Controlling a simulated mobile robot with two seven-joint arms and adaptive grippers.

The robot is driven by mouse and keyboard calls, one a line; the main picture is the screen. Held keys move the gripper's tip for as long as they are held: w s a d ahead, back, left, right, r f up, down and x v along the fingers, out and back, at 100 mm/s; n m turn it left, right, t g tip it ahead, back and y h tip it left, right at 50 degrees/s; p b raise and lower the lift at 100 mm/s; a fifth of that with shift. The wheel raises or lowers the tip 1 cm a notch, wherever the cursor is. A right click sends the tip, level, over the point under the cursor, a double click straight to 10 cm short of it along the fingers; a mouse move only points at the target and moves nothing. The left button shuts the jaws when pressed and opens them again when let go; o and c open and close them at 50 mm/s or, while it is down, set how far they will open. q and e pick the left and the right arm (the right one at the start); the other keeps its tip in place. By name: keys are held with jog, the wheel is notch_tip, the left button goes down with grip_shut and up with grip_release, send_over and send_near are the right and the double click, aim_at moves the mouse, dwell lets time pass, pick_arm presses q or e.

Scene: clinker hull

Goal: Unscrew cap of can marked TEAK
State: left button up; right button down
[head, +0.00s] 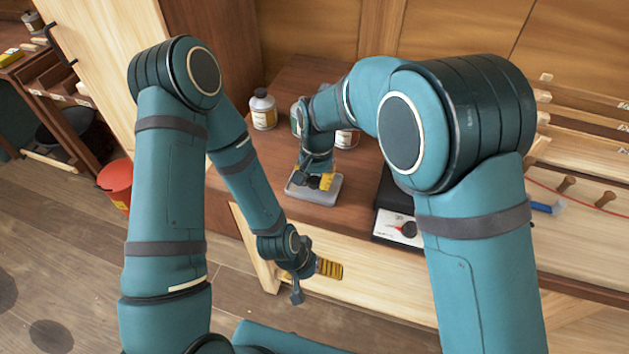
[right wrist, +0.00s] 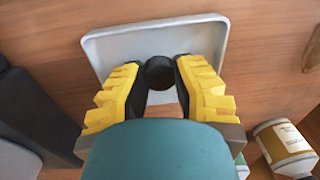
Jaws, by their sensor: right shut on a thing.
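My right gripper (head: 320,182) points down over a grey tray (head: 325,199) on the wooden bench. In the right wrist view its yellow-backed fingers (right wrist: 160,75) are shut on a round black cap (right wrist: 159,73), with the tray (right wrist: 105,50) below. Cans stand behind: one with an ochre label (head: 263,110), one partly hidden by my right arm (head: 295,118), and one with a red band (head: 347,139). I cannot read TEAK on any of them. My left gripper (head: 326,268) hangs in front of the bench, apart from everything; its opening is unclear.
A dark device with a dial (head: 400,228) stands right of the tray. A can with an ochre label (right wrist: 285,146) shows at the lower right of the wrist view. A red bucket (head: 116,181) is on the floor at left. Planks and wooden-handled tools lie at right.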

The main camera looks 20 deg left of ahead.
aim_at(317, 181)
jog(key=shift+f, duration=0.2)
jog(key=shift+f, duration=0.2)
jog(key=c, duration=0.9)
grip_release()
jog(key=shift+r, duration=0.15)
jog(key=r, duration=0.4)
jog(key=r+p, duration=0.1)
jog(key=r, duration=0.3)
jog(key=r+p, duration=0.1)
jog(key=r, duration=0.3)
jog(key=shift+d+r, duration=0.1)
jog(key=shift+d, duration=0.2)
jog(key=shift+s, duration=0.1)
